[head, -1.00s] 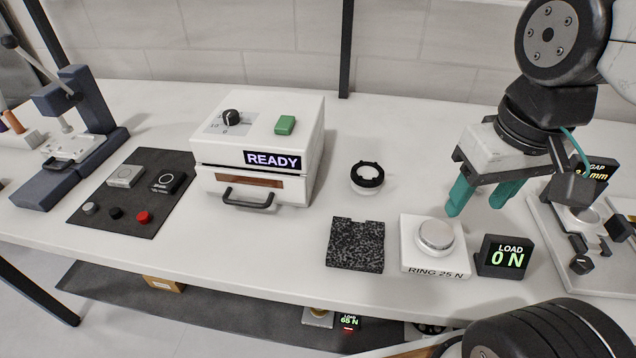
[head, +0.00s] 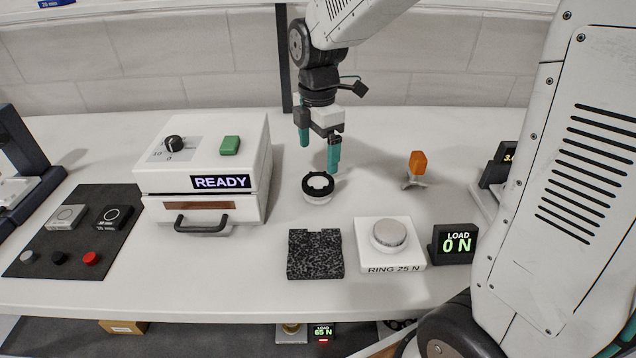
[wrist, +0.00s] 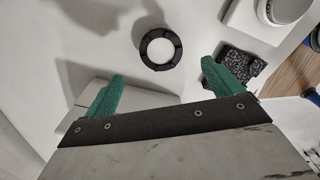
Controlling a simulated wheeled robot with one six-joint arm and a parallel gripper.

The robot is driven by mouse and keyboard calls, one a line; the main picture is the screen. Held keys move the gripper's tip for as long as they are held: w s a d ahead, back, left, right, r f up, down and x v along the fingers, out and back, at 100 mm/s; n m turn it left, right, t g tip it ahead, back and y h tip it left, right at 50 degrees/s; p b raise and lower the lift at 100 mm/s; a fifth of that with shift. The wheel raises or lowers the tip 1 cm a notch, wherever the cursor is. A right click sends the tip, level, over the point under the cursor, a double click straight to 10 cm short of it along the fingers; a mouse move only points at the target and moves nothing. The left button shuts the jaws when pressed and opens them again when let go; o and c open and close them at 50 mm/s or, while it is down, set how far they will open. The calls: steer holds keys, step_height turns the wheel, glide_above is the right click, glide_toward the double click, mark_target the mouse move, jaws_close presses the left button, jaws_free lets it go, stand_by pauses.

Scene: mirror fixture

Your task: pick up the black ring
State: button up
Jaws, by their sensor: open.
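The black ring (head: 319,180) sits on top of a round white piece on the white bench, right of the READY box. It has a notched inner edge. In the wrist view the black ring (wrist: 177,48) lies just beyond the fingertips, centred between them. My gripper (head: 319,154) is open and empty, with its two teal fingers pointing down. It hangs above and slightly behind the ring, apart from it. The wrist view shows both fingers of my gripper (wrist: 163,72) spread wider than the ring.
The white READY box (head: 210,185) stands to the left. A speckled dark block (head: 315,258), a RING 25 N button pad (head: 372,252) and a LOAD display (head: 454,244) lie in front. An orange-topped stand (head: 417,165) is to the right. The bench around the ring is clear.

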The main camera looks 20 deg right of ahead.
mark_target(318, 183)
step_height(318, 183, down, 7)
steer(key=shift+f, duration=0.15)
steer(key=c, duration=1)
